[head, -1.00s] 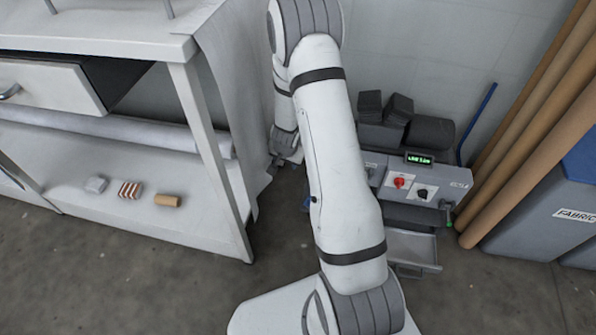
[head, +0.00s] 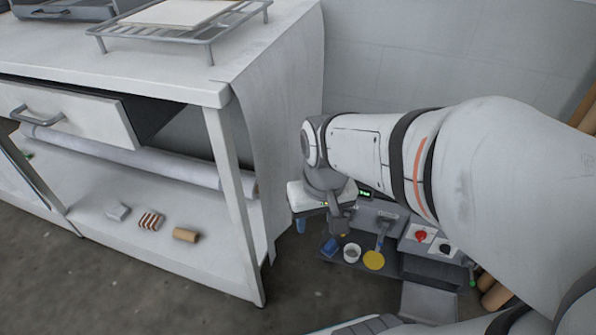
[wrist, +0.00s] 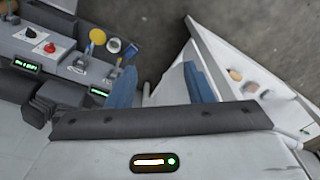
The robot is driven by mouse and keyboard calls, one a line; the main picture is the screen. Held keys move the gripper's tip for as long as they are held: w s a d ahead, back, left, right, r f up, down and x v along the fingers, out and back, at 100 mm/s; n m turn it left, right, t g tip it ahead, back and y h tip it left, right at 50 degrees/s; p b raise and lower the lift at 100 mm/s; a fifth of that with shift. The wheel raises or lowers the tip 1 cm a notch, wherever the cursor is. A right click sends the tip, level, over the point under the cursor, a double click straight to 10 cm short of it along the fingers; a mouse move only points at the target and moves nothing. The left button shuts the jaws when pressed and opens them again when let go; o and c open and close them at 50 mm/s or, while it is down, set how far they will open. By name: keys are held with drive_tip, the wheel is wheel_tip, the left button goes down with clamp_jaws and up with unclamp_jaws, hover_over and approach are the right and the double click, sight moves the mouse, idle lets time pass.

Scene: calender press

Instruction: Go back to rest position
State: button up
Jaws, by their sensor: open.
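My gripper (head: 302,224) is in the middle of the head view, between the workbench and the press machine (head: 375,215). One blue finger shows below its white body there; the other is hidden. In the wrist view both blue fingers of my gripper (wrist: 160,84) stand wide apart with nothing between them. My arm extends in from the right in the head view and covers part of the machine.
The workbench (head: 228,95) with an open drawer (head: 75,108) stands at left, a wire rack (head: 170,40) on top. Cardboard tubes (head: 495,297) are at right.

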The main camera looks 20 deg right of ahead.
drive_tip(key=shift+s+r, duration=0.1)
drive_tip(key=shift+s, duration=0.25)
